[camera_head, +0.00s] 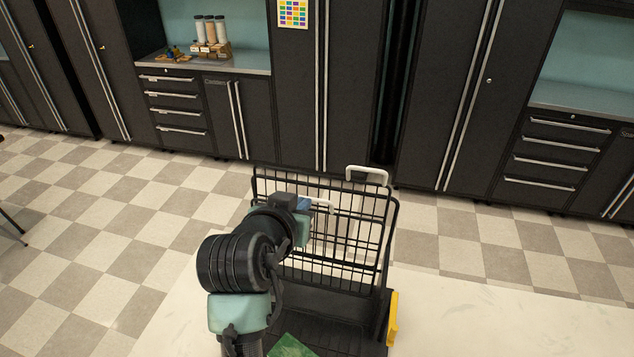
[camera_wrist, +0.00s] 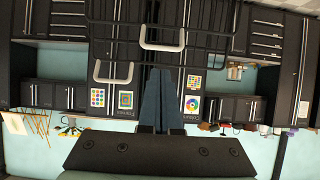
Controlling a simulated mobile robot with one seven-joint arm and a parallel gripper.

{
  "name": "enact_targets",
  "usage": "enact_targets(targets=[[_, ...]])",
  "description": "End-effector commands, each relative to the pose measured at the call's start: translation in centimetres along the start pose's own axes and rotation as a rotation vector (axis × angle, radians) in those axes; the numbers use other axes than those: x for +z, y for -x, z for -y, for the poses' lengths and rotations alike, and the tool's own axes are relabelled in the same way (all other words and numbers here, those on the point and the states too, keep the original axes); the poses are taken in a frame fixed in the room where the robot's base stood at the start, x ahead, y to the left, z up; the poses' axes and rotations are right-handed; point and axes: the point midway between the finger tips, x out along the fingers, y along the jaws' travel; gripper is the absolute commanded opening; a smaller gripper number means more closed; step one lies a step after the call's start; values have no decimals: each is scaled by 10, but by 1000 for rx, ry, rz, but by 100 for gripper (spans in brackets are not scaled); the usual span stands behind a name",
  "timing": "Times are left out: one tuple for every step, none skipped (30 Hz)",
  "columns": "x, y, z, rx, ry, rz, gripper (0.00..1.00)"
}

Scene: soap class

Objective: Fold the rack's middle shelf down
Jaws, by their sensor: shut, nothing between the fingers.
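The black wire rack (camera_head: 345,240) stands on the pale table in the head view, with a dark base. One white handle (camera_head: 367,172) is at its top edge; another white handle (camera_head: 320,203) is lower, beside my wrist. The wire panels look upright; I cannot clearly tell the middle shelf apart. In the wrist view, which looks upside down, two white handles show, one near the centre (camera_wrist: 163,42) and one at the left (camera_wrist: 113,76). My gripper (camera_wrist: 168,71) is shut and empty, its fingers together near these handles. I cannot tell whether it touches the rack. My arm hides the rack's left part.
A yellow part (camera_head: 392,318) is at the rack's lower right side. A green item (camera_head: 290,346) is at the bottom edge of the view, partly hidden. The pale table (camera_head: 500,320) is clear to the right. Dark cabinets (camera_head: 440,90) line the wall behind.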

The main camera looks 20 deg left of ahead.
Motion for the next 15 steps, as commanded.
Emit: enact_targets(targets=[[-2,-5,-1,1,-1,2,0],[-2,-9,-1,1,-1,3,0],[-2,-15,-1,1,-1,2,0],[-2,-19,0,0,-1,2,0],[-3,-24,0,1,-1,2,0],[-3,-30,0,0,0,2,0],[-2,-35,0,1,0,3,0],[-3,-39,-1,0,-1,2,0],[-3,-45,-1,0,-1,1,0],[-3,-49,-1,1,-1,2,0],[-3,-54,-1,1,-1,1,0],[-2,-59,-1,1,-1,2,0],[-3,-63,-1,0,-1,1,0],[-2,-66,-1,0,-2,1,0],[-2,-71,-1,0,-2,0,0]])
